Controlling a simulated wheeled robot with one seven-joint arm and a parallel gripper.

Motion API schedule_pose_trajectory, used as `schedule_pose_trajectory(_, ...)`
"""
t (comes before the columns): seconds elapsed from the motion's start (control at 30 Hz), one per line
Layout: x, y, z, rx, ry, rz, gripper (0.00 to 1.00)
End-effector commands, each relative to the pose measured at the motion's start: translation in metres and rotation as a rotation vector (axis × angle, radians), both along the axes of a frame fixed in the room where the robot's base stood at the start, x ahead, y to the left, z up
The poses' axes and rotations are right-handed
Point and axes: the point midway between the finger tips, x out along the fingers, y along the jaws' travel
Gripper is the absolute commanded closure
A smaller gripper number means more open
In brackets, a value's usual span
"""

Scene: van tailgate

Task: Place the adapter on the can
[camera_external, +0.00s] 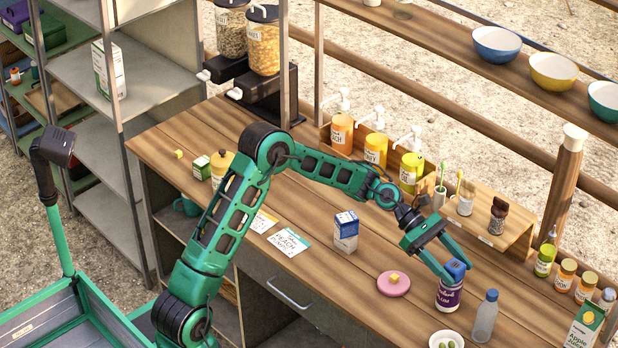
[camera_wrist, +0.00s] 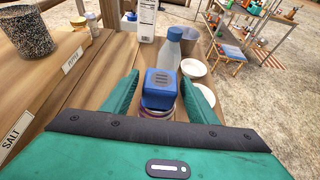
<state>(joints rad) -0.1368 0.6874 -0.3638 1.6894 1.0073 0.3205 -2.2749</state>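The adapter (camera_external: 457,268) is a small blue block with dark slots on its top. It stands over the top of the can (camera_external: 448,296), which is purple with a white-lettered label and is upright near the counter's front right. I cannot tell if the adapter is fully seated. My gripper (camera_external: 460,272) reaches down from the upper left with one green finger on each side of the adapter. In the wrist view the adapter (camera_wrist: 161,88) is between the fingertips, with the can's rim just below it. Whether the fingers press on it is unclear.
The middle of the counter is fairly clear.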

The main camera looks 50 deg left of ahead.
Motion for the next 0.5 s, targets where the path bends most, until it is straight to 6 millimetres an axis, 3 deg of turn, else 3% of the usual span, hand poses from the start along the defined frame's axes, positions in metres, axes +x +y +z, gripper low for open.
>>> schedule_pose_trajectory(0.33, 0.0, 0.0, 0.002, 0.0, -0.002, -0.001, 0.44)
schedule_pose_trajectory(0.5, 0.001, 0.016, 0.009, -0.001, -0.002, 0.002, 0.44)
